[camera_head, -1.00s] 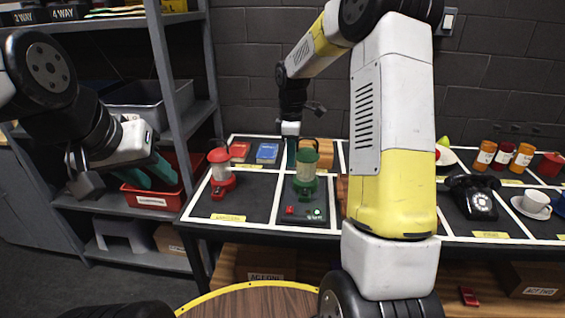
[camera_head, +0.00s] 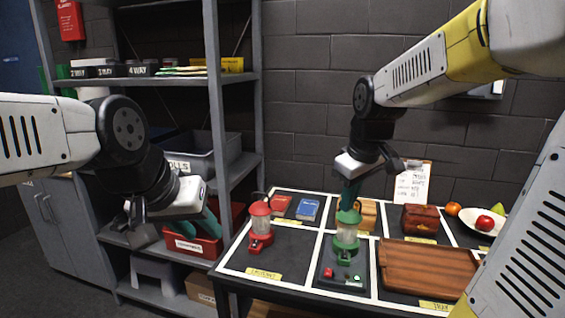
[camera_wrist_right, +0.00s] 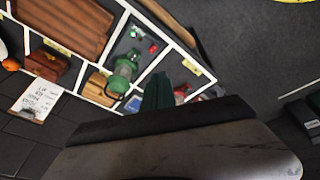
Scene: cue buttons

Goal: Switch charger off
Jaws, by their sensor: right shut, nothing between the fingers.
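The charger (camera_head: 328,291) is a dark base on the table with a green lantern (camera_head: 346,236) standing on it. At its front are a red button (camera_head: 328,272) and a lit green button (camera_head: 356,278). The wrist view also shows the lantern (camera_wrist_right: 124,69), the lit green button (camera_wrist_right: 133,34) and the red button (camera_wrist_right: 153,47). My right gripper (camera_head: 350,197) is shut and empty, pointing down at the lantern's top; whether it touches cannot be told. My left gripper (camera_head: 208,226) hangs left of the table, by the shelf; its jaw opening is unclear.
A red lantern (camera_head: 260,222) stands left of the charger. Red and blue books (camera_head: 308,210), a wooden block (camera_head: 368,215) and a brown box (camera_head: 420,219) lie behind. A wooden tray (camera_head: 428,266) is to the right. A shelf (camera_head: 222,110) stands at left.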

